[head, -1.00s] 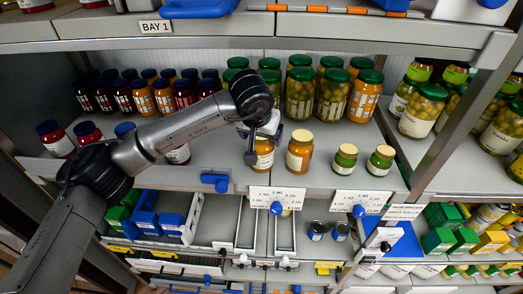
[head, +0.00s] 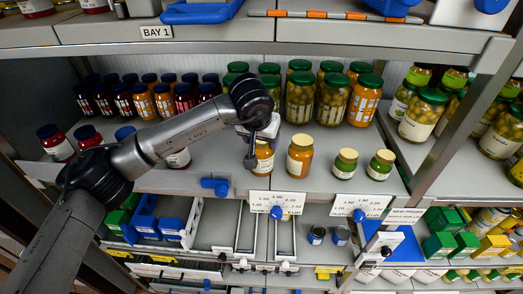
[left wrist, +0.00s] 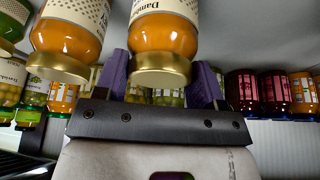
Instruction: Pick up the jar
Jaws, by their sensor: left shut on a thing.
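The jar (head: 264,160) is a small glass jar of orange contents with a gold lid and a white label, at the front of the middle shelf. My left gripper (head: 262,136) reaches it from behind and above and partly hides its top. In the left wrist view, where things appear upside down, the same jar (left wrist: 163,38) sits between the two purple fingers of my left gripper (left wrist: 162,82), which is shut on it near the gold lid. I see no clear gap between the jar and the shelf. My right gripper is not in view.
A similar orange jar (head: 300,156) stands close to the right. Tall green-lidded jars (head: 333,100) and dark red jars (head: 124,100) stand behind. The upper shelf edge (head: 360,35) overhangs. Price cards (head: 276,204) hang in front.

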